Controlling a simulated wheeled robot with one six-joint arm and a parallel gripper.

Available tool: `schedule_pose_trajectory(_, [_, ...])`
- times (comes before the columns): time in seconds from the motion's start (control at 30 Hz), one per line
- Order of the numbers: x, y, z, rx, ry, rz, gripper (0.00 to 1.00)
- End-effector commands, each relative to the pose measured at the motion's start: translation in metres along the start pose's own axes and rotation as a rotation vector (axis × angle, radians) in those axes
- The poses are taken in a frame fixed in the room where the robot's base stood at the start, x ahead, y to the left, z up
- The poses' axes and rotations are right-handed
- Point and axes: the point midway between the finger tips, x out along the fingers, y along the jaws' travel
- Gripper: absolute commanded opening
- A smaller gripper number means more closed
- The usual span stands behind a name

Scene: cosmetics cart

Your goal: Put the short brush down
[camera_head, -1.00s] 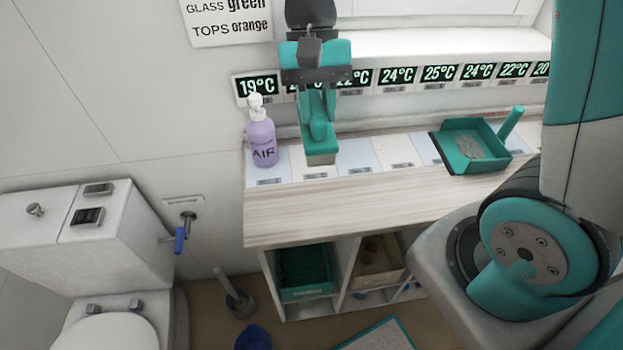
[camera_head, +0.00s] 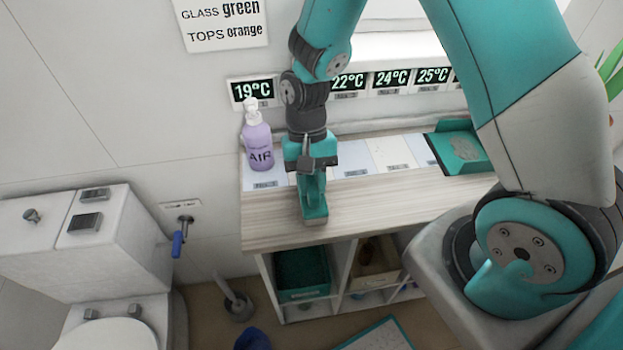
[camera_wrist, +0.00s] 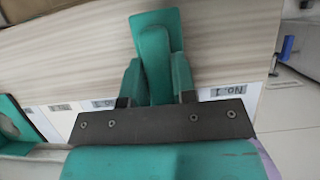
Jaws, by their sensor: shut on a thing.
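My gripper (camera_head: 311,178) is shut on a teal brush (camera_head: 315,213), seen over the front bare wood of the counter (camera_head: 400,197). In the wrist view, the brush (camera_wrist: 154,42) sits between the two teal fingers of the gripper (camera_wrist: 157,80) and its broad teal part points away over the wood. Its bristles are not visible. I cannot tell whether the brush touches the wood or hangs above it.
A lilac AIR pump bottle (camera_head: 259,146) stands just left of my gripper. A teal dustpan (camera_head: 462,148) lies further right, partly behind my arm. Labelled pale tiles (camera_head: 392,153) line the counter's back. Bins (camera_head: 302,271) sit on shelves below. A toilet (camera_head: 105,255) stands left.

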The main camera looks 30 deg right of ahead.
Motion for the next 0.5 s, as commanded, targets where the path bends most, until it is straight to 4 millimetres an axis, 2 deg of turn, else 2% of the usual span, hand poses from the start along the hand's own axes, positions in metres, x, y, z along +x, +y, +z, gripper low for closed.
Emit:
schedule_pose_trajectory(0.27, [0.0034, 0.0, -0.0015, 0.0, 0.0, 0.0, 0.03])
schedule_pose_trajectory(0.3, [0.0023, 0.0, -0.0012, 0.0, 0.0, 0.0, 0.34])
schedule_pose_trajectory(0.37, [0.0021, 0.0, -0.0011, 0.0, 0.0, 0.0, 0.48])
schedule_pose_trajectory(0.5, [0.002, 0.0, -0.001, 0.0, 0.0, 0.0, 0.51])
